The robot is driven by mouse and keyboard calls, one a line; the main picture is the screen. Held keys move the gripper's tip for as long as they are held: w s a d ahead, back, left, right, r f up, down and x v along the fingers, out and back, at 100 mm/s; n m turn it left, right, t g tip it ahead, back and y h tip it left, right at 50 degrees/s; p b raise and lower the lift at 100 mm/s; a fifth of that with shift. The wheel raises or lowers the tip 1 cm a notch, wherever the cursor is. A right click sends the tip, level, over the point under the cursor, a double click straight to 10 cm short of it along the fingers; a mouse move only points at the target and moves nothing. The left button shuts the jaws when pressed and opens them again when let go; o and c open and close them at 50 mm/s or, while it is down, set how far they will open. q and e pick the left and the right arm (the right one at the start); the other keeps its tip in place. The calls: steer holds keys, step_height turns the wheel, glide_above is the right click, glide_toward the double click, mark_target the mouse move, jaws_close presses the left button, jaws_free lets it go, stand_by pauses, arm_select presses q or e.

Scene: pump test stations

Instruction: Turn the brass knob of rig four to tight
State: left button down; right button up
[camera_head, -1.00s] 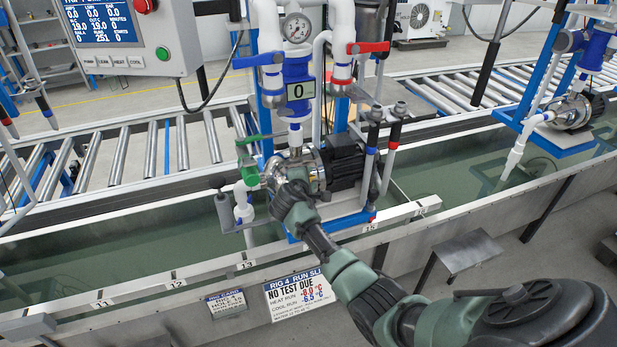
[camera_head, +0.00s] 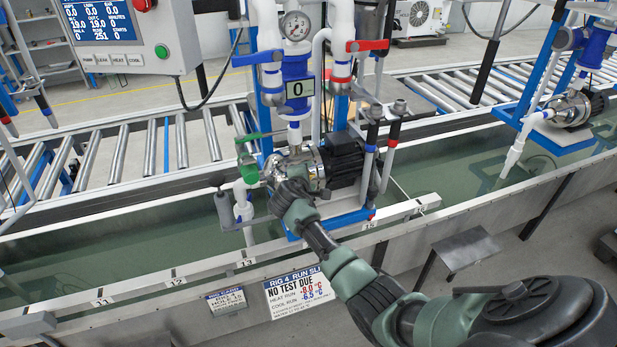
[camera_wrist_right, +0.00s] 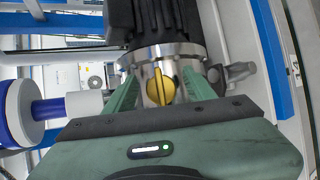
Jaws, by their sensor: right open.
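The brass knob (camera_wrist_right: 158,84) shows yellow in the right wrist view, on the end face of a round steel pump housing (camera_wrist_right: 128,64). Its raised grip bar runs roughly up and down in that picture. My right gripper (camera_wrist_right: 160,76) is open, with one green finger on each side of the knob; I cannot tell whether either touches it. In the head view my right gripper (camera_head: 284,186) is at the front of rig four's pump (camera_head: 343,160) and hides the knob. My left gripper is in neither view.
A white pipe with a green-handled valve (camera_head: 248,171) stands close left of the gripper. A pressure gauge (camera_head: 296,25) and red-handled valve (camera_head: 366,46) are above. The water trough (camera_head: 130,240) runs below, with a rig 4 sign (camera_head: 298,291) on its front. A control panel (camera_head: 120,50) hangs upper left.

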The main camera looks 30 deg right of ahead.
steer(key=v, duration=0.7)
steer(key=shift+s+a, duration=0.25)
steer(key=shift+r, duration=0.1)
steer(key=s+a+f+m+g+y, duration=0.1)
steer(key=s+a+f+y, duration=0.3)
steer(key=f, duration=0.8)
steer(key=s+a+f+g+b, duration=0.1)
steer(key=s+a+f, duration=0.1)
steer(key=s+f, duration=0.7)
steer(key=s+a+f+m+g+y, duration=0.1)
steer(key=s+a+f+y, duration=0.15)
steer(key=f, duration=1.15)
steer(key=s+a+f+m+g+y, duration=0.1)
steer(key=s+f, duration=0.5)
steer(key=s, duration=0.7)
steer(key=s+a+f+m+g+y, duration=0.1)
steer(key=s+f, duration=0.5)
steer(key=s, duration=0.7)
steer(key=s+a+f+m+g+y, duration=0.1)
steer(key=s+a+f+m, duration=0.3)
steer(key=s, duration=1)
steer(key=shift+f+m+g, duration=0.6)
steer(key=shift+f+g, duration=0.3)
steer(key=shift+f, duration=0.05)
steer(key=shift+s, duration=0.1)
